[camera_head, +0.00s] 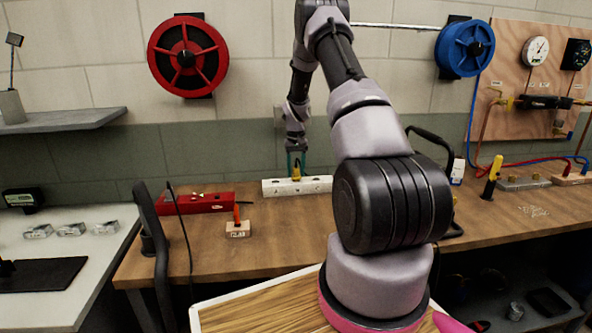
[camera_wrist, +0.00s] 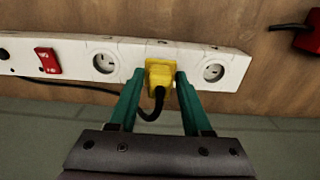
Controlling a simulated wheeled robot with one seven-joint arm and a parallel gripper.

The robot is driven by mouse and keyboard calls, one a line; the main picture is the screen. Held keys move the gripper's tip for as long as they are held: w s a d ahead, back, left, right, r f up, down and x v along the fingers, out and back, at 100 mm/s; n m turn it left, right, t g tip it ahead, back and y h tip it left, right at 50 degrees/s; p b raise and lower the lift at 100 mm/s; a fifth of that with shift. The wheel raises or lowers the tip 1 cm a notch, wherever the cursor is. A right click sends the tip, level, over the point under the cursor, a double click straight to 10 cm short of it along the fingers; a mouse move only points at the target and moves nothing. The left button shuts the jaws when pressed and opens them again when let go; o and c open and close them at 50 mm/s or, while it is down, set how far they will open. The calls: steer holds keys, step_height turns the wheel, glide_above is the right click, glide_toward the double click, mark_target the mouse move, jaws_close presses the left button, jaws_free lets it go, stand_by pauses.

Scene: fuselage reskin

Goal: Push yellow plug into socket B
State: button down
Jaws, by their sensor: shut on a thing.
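The yellow plug (camera_wrist: 160,76) is between the green fingers of my gripper (camera_wrist: 160,73), which is shut on it. A black cord curls from the plug toward my gripper. The plug is at the white power strip (camera_wrist: 232,62), between two visible round sockets, and covers the strip's face there. I cannot tell how far its pins are in, and the socket letters are too small to read. In the head view, my gripper (camera_head: 296,161) points down at the strip (camera_head: 280,189), with the yellow plug (camera_head: 296,173) at its tips.
A red switch (camera_wrist: 47,60) is on the strip. The wooden bench (camera_head: 280,240) is clear in front of the strip.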

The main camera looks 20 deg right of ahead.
steer(key=shift+f, duration=0.65)
steer(key=shift+c, duration=1.3)
jaws_free()
steer(key=shift+r, duration=0.1)
steer(key=shift+r, duration=2.4)
